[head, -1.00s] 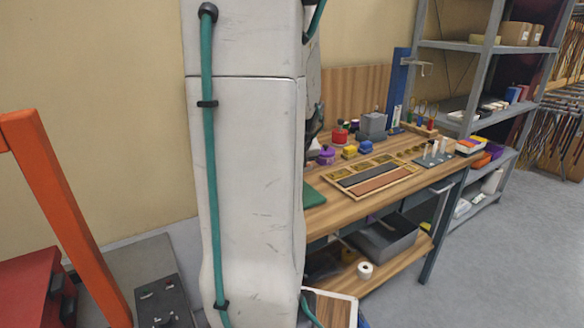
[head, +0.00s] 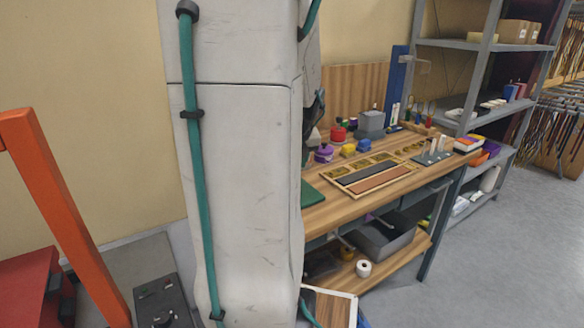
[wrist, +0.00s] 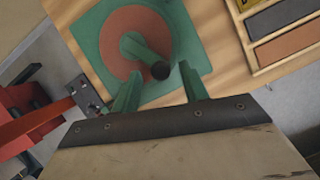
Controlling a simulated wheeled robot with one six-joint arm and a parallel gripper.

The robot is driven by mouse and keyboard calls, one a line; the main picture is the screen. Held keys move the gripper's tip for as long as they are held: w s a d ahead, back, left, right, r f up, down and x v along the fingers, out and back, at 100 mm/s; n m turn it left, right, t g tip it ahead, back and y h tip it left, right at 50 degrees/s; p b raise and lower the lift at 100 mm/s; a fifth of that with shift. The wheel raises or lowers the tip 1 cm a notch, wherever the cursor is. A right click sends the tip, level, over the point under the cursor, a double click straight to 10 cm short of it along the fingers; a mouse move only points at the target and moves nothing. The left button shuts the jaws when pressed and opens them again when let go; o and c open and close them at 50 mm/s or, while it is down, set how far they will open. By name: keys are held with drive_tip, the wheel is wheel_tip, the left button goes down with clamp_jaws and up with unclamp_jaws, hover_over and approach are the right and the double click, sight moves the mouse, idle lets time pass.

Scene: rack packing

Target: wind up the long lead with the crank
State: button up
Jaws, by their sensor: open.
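In the wrist view, a green square plate (wrist: 190,22) lies on the wooden bench with a reddish-brown disc (wrist: 112,58) on it. A green crank (wrist: 143,52) stands over the disc and ends in a dark round tip (wrist: 160,71). My gripper (wrist: 160,77) is open, with its two green fingers on either side of that tip. I cannot tell whether either finger touches it. In the head view, the plate's green edge (head: 312,196) shows at the bench's near end; my arm hides the crank and gripper there. I cannot make out a long lead.
The workbench (head: 345,204) carries a framed tray (head: 415,171), purple, yellow, blue and red items, and a grey box (head: 371,121). A grey shelf rack (head: 470,48) stands behind right. An orange post (head: 62,215) is at left. Open floor (head: 480,265) lies at right.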

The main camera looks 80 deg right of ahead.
drive_tip(key=shift+v, duration=2.35)
drive_tip(key=shift+c, duration=0.2)
